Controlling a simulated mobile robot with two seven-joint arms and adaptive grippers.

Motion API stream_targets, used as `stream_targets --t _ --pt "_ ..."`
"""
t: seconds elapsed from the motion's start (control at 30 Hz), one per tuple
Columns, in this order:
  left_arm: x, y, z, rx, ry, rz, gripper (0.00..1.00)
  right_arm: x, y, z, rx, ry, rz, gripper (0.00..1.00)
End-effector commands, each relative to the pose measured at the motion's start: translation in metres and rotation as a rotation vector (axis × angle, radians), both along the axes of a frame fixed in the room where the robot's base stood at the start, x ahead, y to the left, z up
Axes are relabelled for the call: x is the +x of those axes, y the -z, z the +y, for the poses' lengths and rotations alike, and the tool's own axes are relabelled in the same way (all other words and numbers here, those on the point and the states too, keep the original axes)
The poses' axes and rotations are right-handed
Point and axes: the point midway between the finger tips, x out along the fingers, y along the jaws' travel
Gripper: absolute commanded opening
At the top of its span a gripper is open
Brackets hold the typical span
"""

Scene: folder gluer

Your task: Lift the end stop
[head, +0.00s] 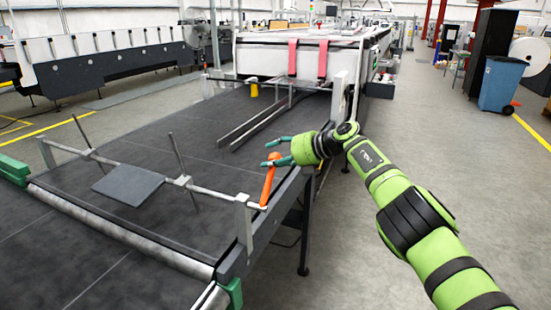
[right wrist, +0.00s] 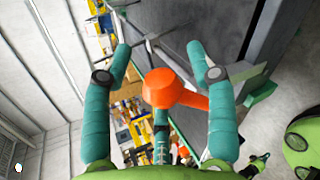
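The end stop is a metal cross bar (head: 210,190) over the dark conveyor, with a grey plate (head: 128,185) and two thin upright rods. An orange handle (head: 268,188) stands up at its right end. My right gripper (head: 268,153) is at the top of this handle, coming from the right.
The conveyor's right side rail (head: 262,228) runs just below my right gripper. Two long metal bars (head: 258,122) lie on the belt farther back. A white machine with red straps (head: 292,58) stands behind. A blue bin (head: 502,82) is at far right; the floor between is clear.

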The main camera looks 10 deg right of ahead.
Motion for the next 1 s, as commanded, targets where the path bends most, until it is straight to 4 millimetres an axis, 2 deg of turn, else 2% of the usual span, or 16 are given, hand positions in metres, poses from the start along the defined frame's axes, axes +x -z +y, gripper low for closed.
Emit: stream_targets --t 0.37,0.6,1.0 --pt "-0.001 0.0 0.0 -0.001 0.002 0.0 0.0 -0.003 -0.002 -0.006 -0.003 -0.002 -0.002 0.57" --pt "0.0 0.0 -0.001 -0.001 0.002 -0.001 0.0 -0.015 -0.008 -0.017 -0.005 -0.005 0.001 0.57" --pt "0.0 0.0 -0.001 -0.002 0.001 -0.002 0.0 -0.056 -0.04 -0.065 -0.002 -0.001 0.002 0.57"
